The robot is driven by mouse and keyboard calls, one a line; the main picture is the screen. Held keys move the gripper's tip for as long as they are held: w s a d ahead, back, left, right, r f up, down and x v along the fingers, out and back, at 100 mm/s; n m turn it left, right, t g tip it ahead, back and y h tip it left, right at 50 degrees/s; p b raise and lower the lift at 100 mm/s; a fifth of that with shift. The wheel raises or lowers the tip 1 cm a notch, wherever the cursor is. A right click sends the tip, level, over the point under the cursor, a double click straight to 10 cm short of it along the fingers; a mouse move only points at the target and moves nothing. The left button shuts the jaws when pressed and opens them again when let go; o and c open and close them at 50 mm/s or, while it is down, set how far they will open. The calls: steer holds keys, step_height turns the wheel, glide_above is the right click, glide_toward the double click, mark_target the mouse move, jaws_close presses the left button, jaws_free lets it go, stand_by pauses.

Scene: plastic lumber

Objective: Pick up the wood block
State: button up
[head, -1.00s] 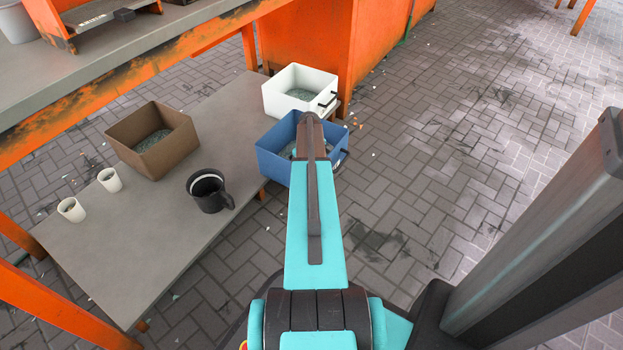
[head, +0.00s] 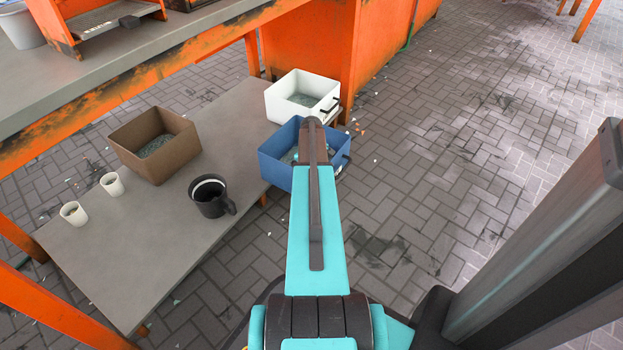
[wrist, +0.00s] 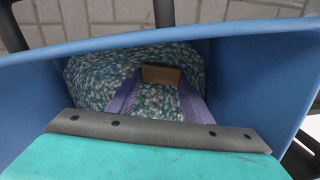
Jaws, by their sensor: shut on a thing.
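The wood block (wrist: 162,75) is a small brown piece seen in the wrist view, low inside the blue bin (wrist: 258,75). My gripper (wrist: 160,84) has its two purple fingers on either side of the block and is shut on it. Greenish speckled granules (wrist: 95,80) lie behind and around the fingers. I cannot tell whether the block still touches them. In the head view, the blue bin (head: 275,169) stands at the right end of the low grey table; my arm covers part of it and hides the block.
A white bin (head: 285,103) stands just behind the blue one. A brown bin (head: 135,150), a black mug (head: 212,203) and two white cups (head: 73,215) (head: 112,185) stand on the low table (head: 135,260). An orange-framed bench (head: 150,60) is above left. Paved floor (head: 440,170) at right is open.

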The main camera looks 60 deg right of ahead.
step_height(320, 180, up, 9)
steer(key=p, duration=0.3)
steer(key=shift+r+p, duration=0.15)
steer(key=shift+p, duration=0.15)
stand_by(0.4)
